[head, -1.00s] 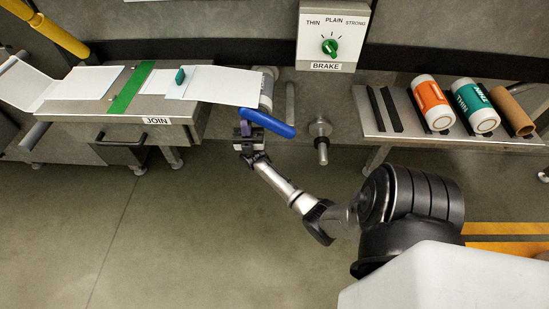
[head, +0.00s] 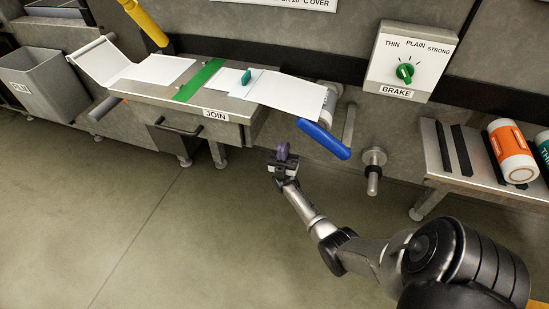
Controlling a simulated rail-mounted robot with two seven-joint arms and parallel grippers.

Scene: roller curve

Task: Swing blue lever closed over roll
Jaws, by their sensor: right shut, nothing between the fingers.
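The blue lever (head: 323,138) sticks out at a slant, low to the right, in front of the roll (head: 328,104) at the right end of the join table. The roll is partly hidden behind the white sheet (head: 290,94) that runs from it across the table. My right gripper (head: 283,150) is shut and empty, to the left of the lever and a little below it, apart from it in the picture. My left gripper is not in view.
A metal post (head: 349,124) and a short spindle (head: 373,172) stand right of the lever. The brake panel (head: 411,62) is on the wall. A shelf (head: 430,150) at right holds an orange roll (head: 512,152). A grey bin (head: 47,84) stands at far left. The floor in front is clear.

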